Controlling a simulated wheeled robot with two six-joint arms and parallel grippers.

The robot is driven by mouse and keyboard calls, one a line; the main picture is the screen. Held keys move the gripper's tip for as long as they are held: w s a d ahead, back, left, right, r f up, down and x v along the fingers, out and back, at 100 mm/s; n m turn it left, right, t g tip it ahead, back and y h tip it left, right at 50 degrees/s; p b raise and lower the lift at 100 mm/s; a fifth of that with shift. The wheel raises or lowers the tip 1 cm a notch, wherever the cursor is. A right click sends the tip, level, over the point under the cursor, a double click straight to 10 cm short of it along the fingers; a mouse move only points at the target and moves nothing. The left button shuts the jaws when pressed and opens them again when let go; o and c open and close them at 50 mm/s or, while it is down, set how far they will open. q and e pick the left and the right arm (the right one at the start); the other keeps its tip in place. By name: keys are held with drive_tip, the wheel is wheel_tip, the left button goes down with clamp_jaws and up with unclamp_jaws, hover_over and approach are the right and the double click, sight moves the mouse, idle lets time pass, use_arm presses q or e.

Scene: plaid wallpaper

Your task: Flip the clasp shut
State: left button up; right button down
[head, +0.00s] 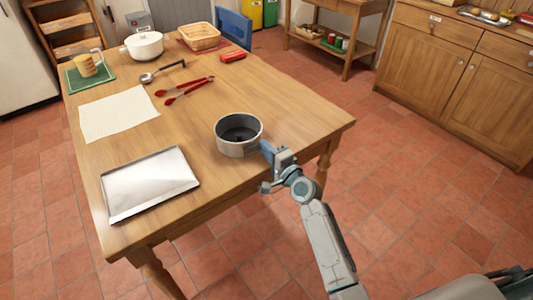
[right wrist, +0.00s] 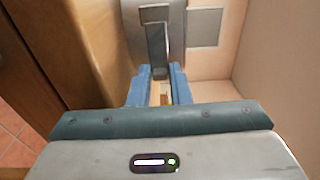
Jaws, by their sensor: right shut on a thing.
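A round grey metal pan (head: 238,148) with a dark inside stands on the wooden table near its right front edge. My right gripper (head: 267,153) reaches in from the right, with its blue fingers at the pan's right side. In the right wrist view the fingers (right wrist: 159,78) are shut on the end of a grey metal lever, the clasp (right wrist: 156,42), which sticks out from the pan's wall (right wrist: 130,25). In the head view the clasp is mostly hidden by the gripper. How far the clasp stands from the wall is hard to tell. My left gripper is not in view.
A metal baking tray (head: 150,183) lies left of the pan, with a white cloth (head: 118,112) behind it. Red tongs (head: 185,90), a ladle (head: 160,72), a white pot (head: 144,46) and a basket (head: 199,37) are farther back. The table between pan and tongs is clear.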

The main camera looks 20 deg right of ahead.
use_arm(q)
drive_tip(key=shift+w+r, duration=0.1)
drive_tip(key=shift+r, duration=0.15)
use_arm(e)
drive_tip(key=c, duration=1.7)
unclamp_jaws()
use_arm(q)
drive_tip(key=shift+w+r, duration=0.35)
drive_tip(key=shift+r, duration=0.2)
use_arm(e)
drive_tip(key=v, duration=1)
drive_tip(key=shift+s+d, duration=0.15)
drive_tip(key=shift+s, duration=0.2)
